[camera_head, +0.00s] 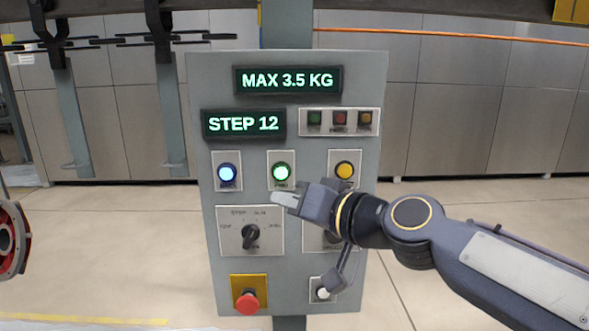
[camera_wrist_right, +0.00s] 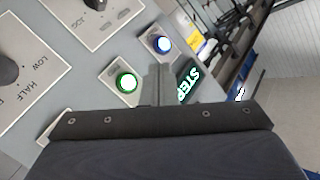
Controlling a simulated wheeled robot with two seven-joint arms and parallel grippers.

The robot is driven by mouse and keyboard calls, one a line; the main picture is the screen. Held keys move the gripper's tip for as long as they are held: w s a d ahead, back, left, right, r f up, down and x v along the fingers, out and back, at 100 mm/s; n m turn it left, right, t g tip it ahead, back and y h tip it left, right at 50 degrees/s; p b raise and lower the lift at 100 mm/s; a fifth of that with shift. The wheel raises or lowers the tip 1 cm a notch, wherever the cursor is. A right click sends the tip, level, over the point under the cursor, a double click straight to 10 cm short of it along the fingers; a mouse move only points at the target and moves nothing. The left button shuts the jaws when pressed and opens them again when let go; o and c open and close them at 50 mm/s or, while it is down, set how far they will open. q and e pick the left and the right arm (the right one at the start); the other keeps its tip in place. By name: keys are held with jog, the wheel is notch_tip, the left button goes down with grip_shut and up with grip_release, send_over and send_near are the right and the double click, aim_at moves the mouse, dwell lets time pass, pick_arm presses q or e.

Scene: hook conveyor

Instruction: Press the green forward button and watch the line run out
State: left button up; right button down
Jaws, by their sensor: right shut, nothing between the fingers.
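The green button (camera_head: 282,172) is lit, with a bright centre, in the middle of the button row on the grey control panel (camera_head: 205,262). It also shows in the right wrist view (camera_wrist_right: 126,82), left of the fingers. My right gripper (camera_head: 277,198) is shut and empty. Its fingertips appear just below the green button in the head view; I cannot tell how far they are from the panel face. The fingers also show in the right wrist view (camera_wrist_right: 153,78). My left gripper is in neither view.
A lit blue button (camera_head: 227,172) and a yellow button (camera_head: 345,170) flank the green one. A rotary selector (camera_head: 250,236) and a red mushroom button (camera_head: 247,302) are lower. Displays read "MAX 3.5 KG" (camera_head: 288,80) and "STEP 12" (camera_head: 243,124). Hooks (camera_head: 52,35) hang upper left; a red wheel (camera_head: 12,240) is at left.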

aim_at(281, 172)
jog(key=shift+w, duration=4.4)
jog(key=shift+w, duration=0.1)
jog(key=shift+w, duration=0.3)
